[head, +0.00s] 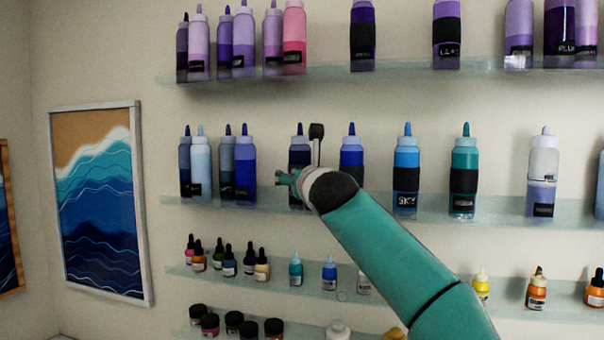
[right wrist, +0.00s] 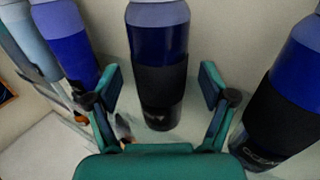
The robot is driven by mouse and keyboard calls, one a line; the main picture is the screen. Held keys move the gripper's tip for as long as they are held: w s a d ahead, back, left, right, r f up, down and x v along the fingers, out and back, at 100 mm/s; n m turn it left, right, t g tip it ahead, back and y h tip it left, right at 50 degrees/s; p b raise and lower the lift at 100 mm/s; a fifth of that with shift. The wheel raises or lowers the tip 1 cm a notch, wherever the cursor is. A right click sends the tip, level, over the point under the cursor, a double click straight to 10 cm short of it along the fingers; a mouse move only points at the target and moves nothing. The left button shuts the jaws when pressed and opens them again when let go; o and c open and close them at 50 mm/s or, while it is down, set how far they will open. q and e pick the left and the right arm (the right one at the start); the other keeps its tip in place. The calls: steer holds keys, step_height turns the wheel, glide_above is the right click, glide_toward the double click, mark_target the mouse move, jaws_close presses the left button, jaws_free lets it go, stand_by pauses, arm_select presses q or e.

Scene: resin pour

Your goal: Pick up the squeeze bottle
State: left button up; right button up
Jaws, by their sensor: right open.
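A dark blue squeeze bottle (head: 299,157) with a pale cap and a black band stands upright on the middle glass shelf. In the right wrist view this bottle (right wrist: 157,50) fills the middle, its tip cut off by the top edge. My right gripper (right wrist: 162,84) is open, with a teal finger to each side of the bottle and a visible gap on both sides. How deep the bottle is between the fingers is hard to tell. In the head view my right gripper (head: 291,180) and wrist cover the bottle's lower part. My left gripper is not in view.
A blue bottle (head: 351,160) stands close on the right, and it also shows in the wrist view (right wrist: 285,95). Several bottles (head: 245,160) stand to the left. An upper shelf (head: 330,74) with purple bottles is above, and small dropper bottles (head: 295,269) stand below.

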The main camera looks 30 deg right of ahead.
steer(key=c, duration=1.3)
steer(key=shift+c, duration=0.6)
steer(key=shift+r, duration=0.15)
